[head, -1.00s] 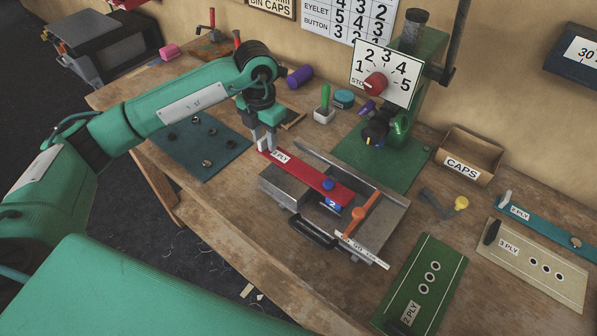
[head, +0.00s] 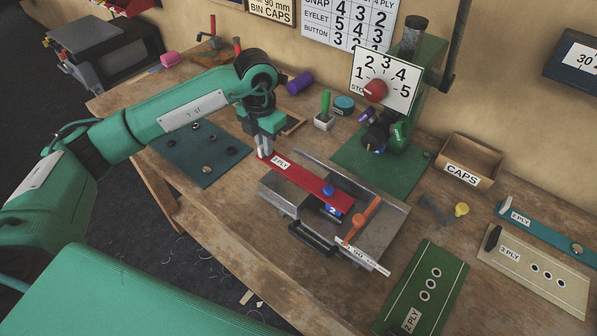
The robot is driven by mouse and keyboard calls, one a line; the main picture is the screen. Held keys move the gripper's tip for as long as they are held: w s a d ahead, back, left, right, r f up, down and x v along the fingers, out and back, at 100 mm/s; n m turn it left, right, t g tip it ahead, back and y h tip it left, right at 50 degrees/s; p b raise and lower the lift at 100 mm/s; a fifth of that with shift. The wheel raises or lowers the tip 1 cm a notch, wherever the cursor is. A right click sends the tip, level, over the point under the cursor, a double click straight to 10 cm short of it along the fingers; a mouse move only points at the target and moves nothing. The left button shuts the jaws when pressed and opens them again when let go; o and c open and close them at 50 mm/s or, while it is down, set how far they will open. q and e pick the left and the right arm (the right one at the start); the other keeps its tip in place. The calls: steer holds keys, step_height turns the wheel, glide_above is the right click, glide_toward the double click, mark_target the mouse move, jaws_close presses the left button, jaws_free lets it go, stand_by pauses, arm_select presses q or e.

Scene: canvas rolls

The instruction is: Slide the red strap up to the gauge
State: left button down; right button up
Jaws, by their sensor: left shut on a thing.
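The red strap (head: 305,180), with a white "3 PLY" label at its left end, lies slanting across a grey metal fixture (head: 384,240) on the bench. A blue knob (head: 328,191) sits on the strap near its right end. An orange bar (head: 362,219) stands on the fixture just right of that end; I cannot tell whether they touch. I cannot tell for sure which part is the gauge. My left gripper (head: 265,154) is shut on the strap's left end, beyond the fixture's left edge. My right gripper is not in view.
A green press (head: 428,60) with a numbered dial (head: 386,77) stands behind the fixture. A caps box (head: 468,164) is at the right. A green 2 PLY strip (head: 445,268) and a cream strip (head: 535,270) lie at the front right. A dark mat (head: 185,150) lies left.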

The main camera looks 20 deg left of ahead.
mark_target(274, 159)
arm_select(q)
steer(key=shift+d, duration=0.15)
steer(key=shift+s+d, duration=0.3)
steer(key=shift+d, duration=0.35)
steer(key=shift+s+d, duration=0.25)
steer(key=shift+d, duration=0.35)
steer(key=c, duration=1.4)
jaws_free()
